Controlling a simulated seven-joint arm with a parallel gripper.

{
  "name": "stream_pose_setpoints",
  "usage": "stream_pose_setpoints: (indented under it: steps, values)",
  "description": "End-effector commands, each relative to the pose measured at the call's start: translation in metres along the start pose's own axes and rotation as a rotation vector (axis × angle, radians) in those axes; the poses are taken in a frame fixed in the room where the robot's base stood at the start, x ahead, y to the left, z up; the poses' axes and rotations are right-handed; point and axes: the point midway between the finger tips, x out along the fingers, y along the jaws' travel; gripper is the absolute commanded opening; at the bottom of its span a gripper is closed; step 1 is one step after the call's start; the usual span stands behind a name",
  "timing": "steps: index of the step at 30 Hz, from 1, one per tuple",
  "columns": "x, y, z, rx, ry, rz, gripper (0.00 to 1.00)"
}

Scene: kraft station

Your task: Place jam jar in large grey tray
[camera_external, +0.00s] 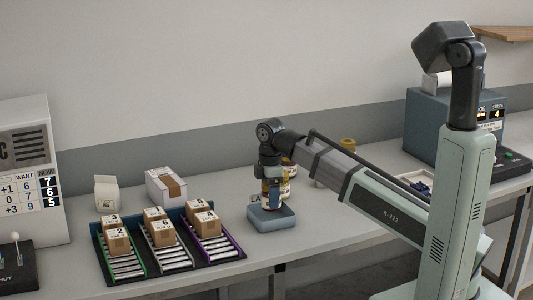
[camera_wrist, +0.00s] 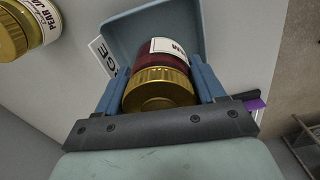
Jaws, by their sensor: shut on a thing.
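The jam jar (camera_wrist: 160,88) has a gold lid, dark red contents and a white label that is only partly readable. My gripper (camera_external: 270,188) is shut on it, with a blue finger on each side of the jar in the wrist view. The blue-grey tray (camera_external: 272,222) is directly below my gripper on the table. In the wrist view the tray's wall (camera_wrist: 118,32) shows behind the jar. The jar is over or inside the tray; I cannot tell whether its base touches the floor.
A second gold-lidded jar, labelled pear jam (camera_wrist: 40,22), stands outside the tray. A sign partly reading "LA" (camera_external: 254,199) is at the tray's back left. A dark rack of numbered boxes (camera_external: 228,256) lies close on the left. More jars (camera_external: 291,168) stand behind my gripper.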

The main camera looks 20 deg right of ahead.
Motion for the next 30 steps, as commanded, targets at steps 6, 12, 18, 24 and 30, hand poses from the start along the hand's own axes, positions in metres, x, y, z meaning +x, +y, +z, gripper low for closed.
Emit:
stream_pose_setpoints:
  steps: [6, 12, 18, 24, 30]
  values:
    - [0.014, -0.001, 0.0, 0.0, -0.001, -0.001, 0.23]
    - [0.035, -0.001, 0.0, 0.0, -0.001, -0.001, 0.23]
    - [0.039, 0.0, 0.0, 0.0, 0.0, 0.001, 0.23]
    - [0.041, 0.0, 0.0, 0.0, 0.0, 0.0, 0.23]
    - [0.042, 0.0, 0.0, 0.0, 0.0, 0.0, 0.79]
